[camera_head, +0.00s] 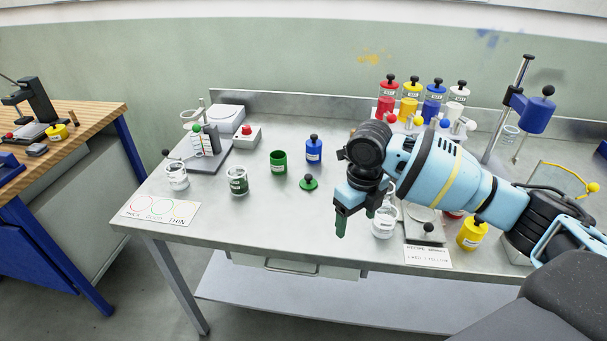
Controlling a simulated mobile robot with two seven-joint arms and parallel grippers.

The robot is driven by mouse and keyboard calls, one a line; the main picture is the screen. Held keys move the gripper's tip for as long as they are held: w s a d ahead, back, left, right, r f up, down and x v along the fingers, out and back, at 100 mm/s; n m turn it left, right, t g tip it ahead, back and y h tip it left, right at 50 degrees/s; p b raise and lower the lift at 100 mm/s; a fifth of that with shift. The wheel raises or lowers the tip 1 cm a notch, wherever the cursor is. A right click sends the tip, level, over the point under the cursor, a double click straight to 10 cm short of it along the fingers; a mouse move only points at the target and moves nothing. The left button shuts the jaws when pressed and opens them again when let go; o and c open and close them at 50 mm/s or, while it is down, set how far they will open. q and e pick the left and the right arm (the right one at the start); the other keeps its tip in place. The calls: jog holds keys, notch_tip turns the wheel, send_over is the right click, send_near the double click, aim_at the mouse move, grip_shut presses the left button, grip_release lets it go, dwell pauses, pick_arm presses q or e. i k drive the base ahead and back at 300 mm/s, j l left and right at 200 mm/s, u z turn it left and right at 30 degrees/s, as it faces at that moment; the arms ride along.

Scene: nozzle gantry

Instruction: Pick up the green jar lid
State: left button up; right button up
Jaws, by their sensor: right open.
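The green jar lid (309,183), a small green disc with a dark knob, lies on the metal table, near the middle. The open green jar (278,161) stands just behind it and to its left. My right gripper (355,222) comes in from the right on a light blue arm. It hangs above the table to the right of the lid and nearer the front edge, fingers pointing down, open and apart from the lid. Nothing shows between its fingers. My left gripper does not show.
A blue jar (314,150) stands behind the lid. Glass beakers (238,181) and a printed card (160,210) are at left. A beaker (384,222) stands close beside my right gripper. A yellow jar (472,233) is at right. The table front between lid and card is clear.

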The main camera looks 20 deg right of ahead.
aim_at(309, 183)
jog(key=i, duration=0.85)
